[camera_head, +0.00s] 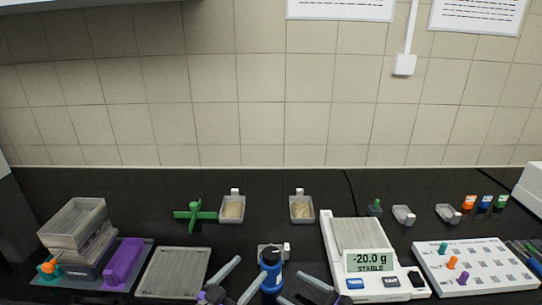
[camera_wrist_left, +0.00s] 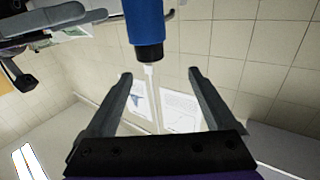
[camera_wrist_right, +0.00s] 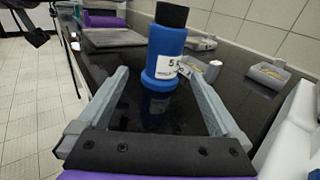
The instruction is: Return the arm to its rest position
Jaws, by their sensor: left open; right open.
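My left gripper (camera_head: 253,267) is open at the front centre of the bench. In the left wrist view its fingers (camera_wrist_left: 160,75) are spread and nothing is between them. My right gripper (camera_head: 288,287) is open, just right of the left one, partly cut off by the frame's bottom. In the right wrist view its fingers (camera_wrist_right: 156,74) are spread. A blue bottle (camera_head: 270,278) with a black cap stands upright between the two grippers. It shows beyond the right fingertips (camera_wrist_right: 165,52) and at the top of the left wrist view (camera_wrist_left: 146,20). Neither gripper visibly grips it.
A sieve stack (camera_head: 72,222) and purple block (camera_head: 123,262) stand left, beside a grey tray (camera_head: 174,272). A balance (camera_head: 375,262) reading -20.0 g and a white pegged rack (camera_head: 473,265) stand right. Two sample trays (camera_head: 232,209) (camera_head: 302,209) and a green cross-shaped part (camera_head: 195,215) lie behind.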

